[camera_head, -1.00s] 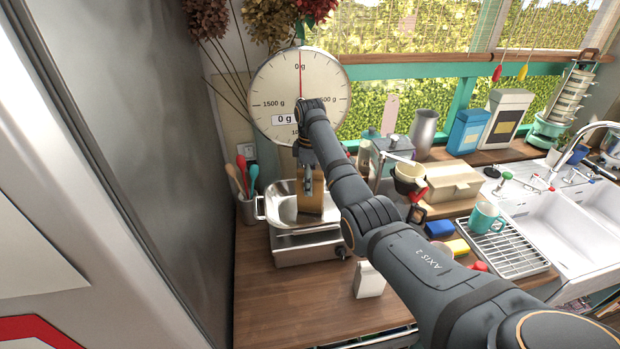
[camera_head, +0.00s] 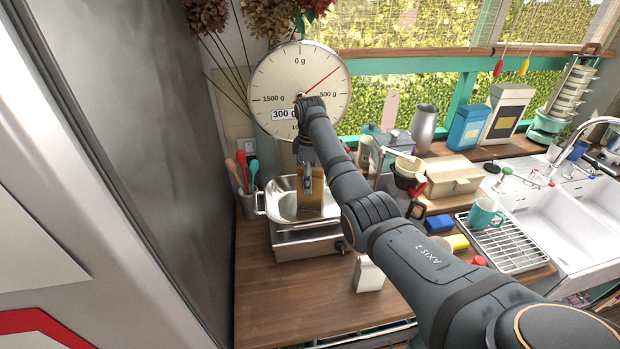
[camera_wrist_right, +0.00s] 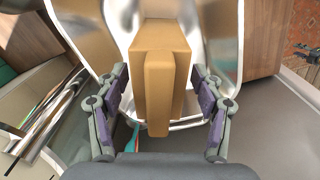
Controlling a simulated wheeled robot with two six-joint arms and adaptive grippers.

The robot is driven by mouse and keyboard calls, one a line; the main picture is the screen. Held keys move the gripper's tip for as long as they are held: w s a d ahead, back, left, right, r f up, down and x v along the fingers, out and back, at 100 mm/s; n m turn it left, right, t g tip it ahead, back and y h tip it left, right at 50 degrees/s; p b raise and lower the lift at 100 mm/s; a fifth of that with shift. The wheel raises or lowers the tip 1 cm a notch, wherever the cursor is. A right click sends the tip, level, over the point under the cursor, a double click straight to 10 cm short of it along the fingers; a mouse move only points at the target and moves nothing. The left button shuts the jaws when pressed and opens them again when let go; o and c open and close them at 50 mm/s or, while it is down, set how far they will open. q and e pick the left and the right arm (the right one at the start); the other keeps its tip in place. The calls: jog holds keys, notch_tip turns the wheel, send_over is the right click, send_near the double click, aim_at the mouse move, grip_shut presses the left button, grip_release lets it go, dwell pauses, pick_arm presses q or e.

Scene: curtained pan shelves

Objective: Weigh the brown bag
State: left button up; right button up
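The brown bag (camera_head: 317,200) stands in the steel pan (camera_head: 283,212) of the scale. The round scale dial (camera_head: 280,75) has its red needle turned to the right, and the readout shows 300 g. My right gripper (camera_head: 306,182) is down at the bag. In the right wrist view the bag (camera_wrist_right: 165,50) is between the fingers of my right gripper (camera_wrist_right: 160,78), with a visible gap on each side. That gripper is open. My left gripper is not in view.
A small white bag (camera_head: 369,275) stands on the wooden counter (camera_head: 290,310) right of the scale. A utensil pot (camera_head: 248,203) is close on the left. A cardboard box (camera_head: 452,178), a teal mug (camera_head: 485,213) and a drying rack (camera_head: 515,245) are to the right.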

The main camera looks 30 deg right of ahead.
jog(key=shift+o, duration=0.4)
jog(key=shift+r, duration=0.3)
notch_tip(320, 180, up, 7)
jog(key=shift+f, duration=0.1)
jog(key=shift+c, duration=0.4)
grip_shut()
dwell(0.8)
dwell(0.4)
